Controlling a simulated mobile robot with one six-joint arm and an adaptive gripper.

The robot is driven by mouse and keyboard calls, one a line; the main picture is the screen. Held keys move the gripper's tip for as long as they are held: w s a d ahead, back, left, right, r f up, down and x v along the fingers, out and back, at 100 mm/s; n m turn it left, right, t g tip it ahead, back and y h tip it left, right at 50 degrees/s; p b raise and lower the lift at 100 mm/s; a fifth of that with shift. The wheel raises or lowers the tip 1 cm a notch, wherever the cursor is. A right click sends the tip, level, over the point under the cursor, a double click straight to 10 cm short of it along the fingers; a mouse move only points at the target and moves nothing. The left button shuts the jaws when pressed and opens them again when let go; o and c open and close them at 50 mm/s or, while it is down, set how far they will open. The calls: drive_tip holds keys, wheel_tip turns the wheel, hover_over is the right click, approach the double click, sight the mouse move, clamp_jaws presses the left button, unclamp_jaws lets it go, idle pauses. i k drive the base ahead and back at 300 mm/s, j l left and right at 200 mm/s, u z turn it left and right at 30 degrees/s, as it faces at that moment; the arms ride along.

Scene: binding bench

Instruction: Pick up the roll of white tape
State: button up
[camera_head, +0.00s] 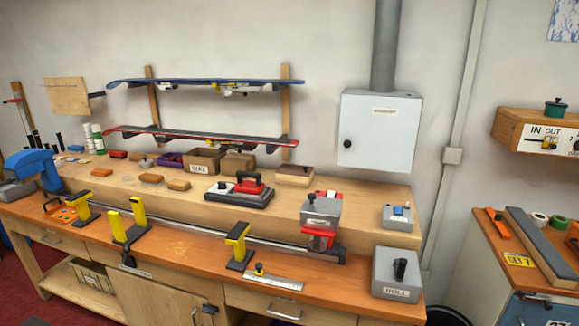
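On the right-hand bench, two small rolls lie beside a long grey-topped wooden bar.
The long bar (541,248) lies left of the rolls. A wooden shelf box (536,147) hangs above them. The main workbench (190,255) carries yellow clamps (238,240), a grey box (396,275) and several tools. A floor gap separates the two benches.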

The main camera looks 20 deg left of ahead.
sight(57, 161)
drive_tip(key=j, duration=0.4)
drive_tip(key=i+j+u, duration=0.1)
drive_tip(key=j, duration=0.3)
drive_tip(key=i+j, duration=0.1)
drive_tip(key=j, duration=0.35)
drive_tip(key=j+u, duration=0.15)
drive_tip(key=j, duration=0.25)
drive_tip(key=i+j, duration=0.15)
drive_tip(key=j, duration=0.25)
drive_tip(key=i+j+u, duration=0.1)
drive_tip(key=j, duration=0.3)
drive_tip(key=i+j, duration=0.1)
drive_tip(key=j, duration=0.7)
drive_tip(key=i+j+u, duration=0.15)
drive_tip(key=j, duration=0.7)
drive_tip(key=i+j+u, duration=0.15)
drive_tip(key=j, duration=0.65)
drive_tip(key=i+j+u, duration=0.15)
drive_tip(key=j, duration=0.25)
drive_tip(key=i+j, duration=0.1)
drive_tip(key=j, duration=0.3)
drive_tip(key=k+j+u, duration=0.1)
drive_tip(key=j, duration=0.55)
drive_tip(key=j+u, duration=0.1)
drive_tip(key=j, duration=0.55)
drive_tip(key=k, duration=0.05)
